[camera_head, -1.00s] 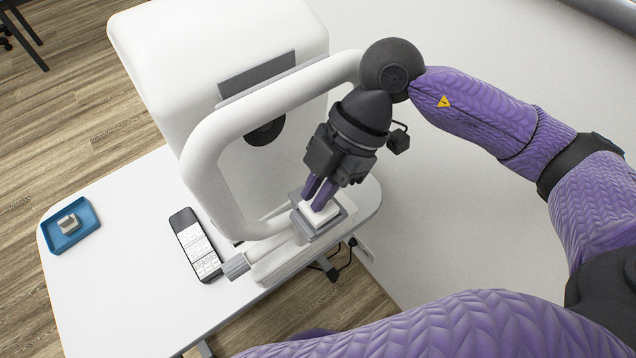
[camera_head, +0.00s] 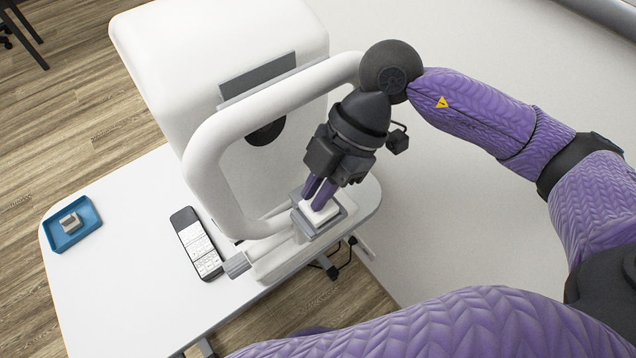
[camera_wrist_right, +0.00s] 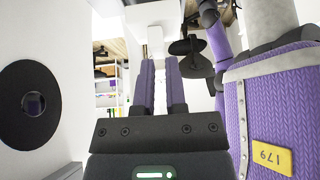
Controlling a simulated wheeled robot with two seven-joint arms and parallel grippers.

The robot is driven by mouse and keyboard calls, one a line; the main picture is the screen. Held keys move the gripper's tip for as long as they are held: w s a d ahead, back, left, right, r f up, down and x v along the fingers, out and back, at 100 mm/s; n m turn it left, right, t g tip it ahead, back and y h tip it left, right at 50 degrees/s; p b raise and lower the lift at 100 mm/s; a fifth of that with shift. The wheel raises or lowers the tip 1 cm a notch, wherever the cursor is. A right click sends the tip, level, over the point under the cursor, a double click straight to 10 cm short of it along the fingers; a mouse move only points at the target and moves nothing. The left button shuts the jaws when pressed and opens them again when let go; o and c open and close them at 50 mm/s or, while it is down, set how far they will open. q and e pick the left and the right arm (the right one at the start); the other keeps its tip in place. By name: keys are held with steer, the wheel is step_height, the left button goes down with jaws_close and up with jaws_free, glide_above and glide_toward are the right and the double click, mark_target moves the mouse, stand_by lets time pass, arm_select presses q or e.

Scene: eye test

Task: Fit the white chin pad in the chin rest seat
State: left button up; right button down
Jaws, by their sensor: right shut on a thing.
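The white chin pad (camera_head: 319,215) is a small white block between the purple fingertips of my right gripper (camera_head: 320,194). The gripper is shut on it and points down at the chin rest. The chin rest seat (camera_head: 339,224) is a grey square frame at the front of the white machine. The pad is at the seat's opening, with grey rim showing around it. I cannot tell whether it sits fully down. In the right wrist view, the two purple fingers (camera_wrist_right: 159,75) reach forward; the pad is hard to make out there. My left gripper is not in view.
The white machine (camera_head: 185,50) has a thick curved frame (camera_head: 215,125) close beside my right gripper. On the white table (camera_head: 120,265) lie a dark device with a white screen (camera_head: 202,250) and a blue tray (camera_head: 84,232) holding a small grey-white piece (camera_head: 70,221).

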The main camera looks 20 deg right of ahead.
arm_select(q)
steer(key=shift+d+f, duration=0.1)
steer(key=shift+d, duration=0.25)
arm_select(e)
steer(key=shift+f, duration=0.25)
steer(key=shift+f, duration=0.25)
